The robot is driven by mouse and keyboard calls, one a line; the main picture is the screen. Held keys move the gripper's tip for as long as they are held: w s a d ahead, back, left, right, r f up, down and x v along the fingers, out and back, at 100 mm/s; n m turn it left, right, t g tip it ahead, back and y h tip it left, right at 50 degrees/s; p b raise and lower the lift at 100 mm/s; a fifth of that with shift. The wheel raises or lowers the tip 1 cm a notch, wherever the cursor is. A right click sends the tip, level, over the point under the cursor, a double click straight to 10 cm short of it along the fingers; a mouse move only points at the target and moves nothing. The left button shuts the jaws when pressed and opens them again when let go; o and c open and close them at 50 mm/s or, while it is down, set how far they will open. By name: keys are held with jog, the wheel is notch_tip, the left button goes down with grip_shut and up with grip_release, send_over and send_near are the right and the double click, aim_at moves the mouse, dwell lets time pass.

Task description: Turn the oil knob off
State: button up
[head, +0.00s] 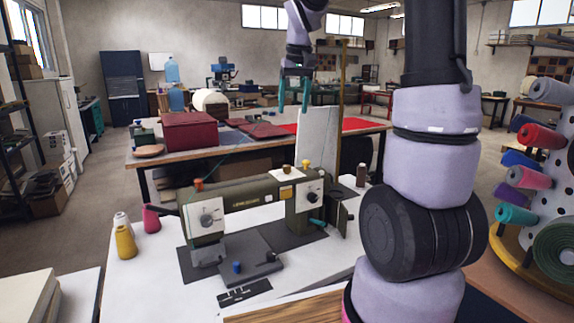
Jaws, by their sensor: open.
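An olive-green sewing machine (250,194) stands on a white table in the middle of the head view. Its left end has a round grey dial (208,219) and an orange cap (198,183). A blue knob (236,267) sits low on the grey bed plate. I cannot tell which of these is the oil knob. My gripper (293,106) points down with teal fingers apart, empty. It appears above the machine in the picture and touches nothing visible.
Yellow (125,242), white and pink thread spools stand left of the machine. A table behind holds a dark red box (189,131). A rack of coloured rolls (540,138) is at right.

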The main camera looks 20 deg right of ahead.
aim_at(287, 165)
jog(key=w+d+f+n+g, duration=0.1)
jog(key=w+d+f+g, duration=0.1)
jog(key=w+f, duration=1)
notch_tip(287, 165, down, 10)
jog(key=shift+s+a+f, duration=0.1)
jog(key=shift+a+f, duration=0.05)
jog(key=shift+f, duration=0.1)
grip_shut()
